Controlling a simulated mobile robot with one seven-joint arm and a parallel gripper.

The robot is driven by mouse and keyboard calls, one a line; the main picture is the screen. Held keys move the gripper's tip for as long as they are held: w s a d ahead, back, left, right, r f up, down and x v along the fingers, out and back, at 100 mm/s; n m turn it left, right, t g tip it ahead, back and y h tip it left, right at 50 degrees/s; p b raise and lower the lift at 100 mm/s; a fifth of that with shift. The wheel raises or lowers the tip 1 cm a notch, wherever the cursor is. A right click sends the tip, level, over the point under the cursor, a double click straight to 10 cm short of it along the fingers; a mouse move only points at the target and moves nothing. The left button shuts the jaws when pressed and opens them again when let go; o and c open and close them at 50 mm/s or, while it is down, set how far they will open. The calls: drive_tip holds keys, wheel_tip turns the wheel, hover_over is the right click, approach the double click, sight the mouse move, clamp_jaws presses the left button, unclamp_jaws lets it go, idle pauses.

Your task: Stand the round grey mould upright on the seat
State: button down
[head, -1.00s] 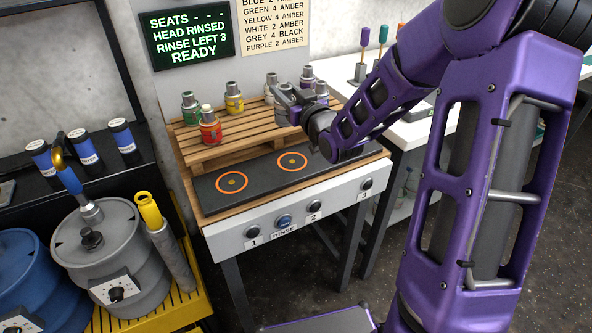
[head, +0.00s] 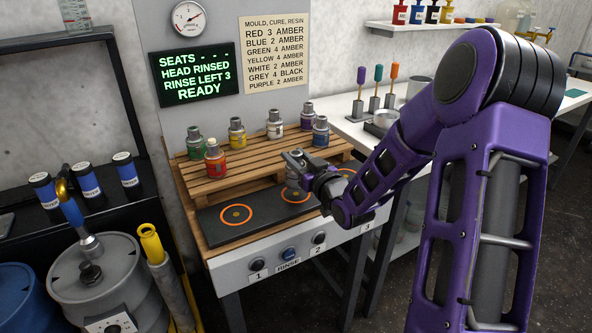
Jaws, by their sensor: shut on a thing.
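My gripper (head: 298,164) hangs low over the dark seat plate (head: 258,230), by the front edge of the pallet. It is shut on a small grey thing, which I take to be the grey mould; it blends with the grey fingers, so its outline and tilt are unclear. The left seat (head: 236,215), an orange ring with a centre dot, is bare. The middle seat (head: 290,197) lies just below my gripper and is partly covered by it. My arm hides the right end of the plate. I cannot tell whether the mould touches anything.
Behind the plate, a wooden pallet (head: 250,177) carries several coloured moulds, including the red one (head: 214,160) and the blue one (head: 320,132). The screen (head: 197,74) reads "SEATS - - -" and "READY". Knobs and a rinse button (head: 289,254) line the front panel.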

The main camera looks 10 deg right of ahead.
drive_tip(key=shift+f+b, duration=0.45)
drive_tip(key=shift+f, duration=1.25)
drive_tip(key=shift+c, duration=2.4)
unclamp_jaws()
drive_tip(key=shift+r, duration=0.15)
drive_tip(key=shift+r+p, duration=0.2)
drive_tip(key=shift+p, duration=0.2)
drive_tip(key=v, duration=1.2)
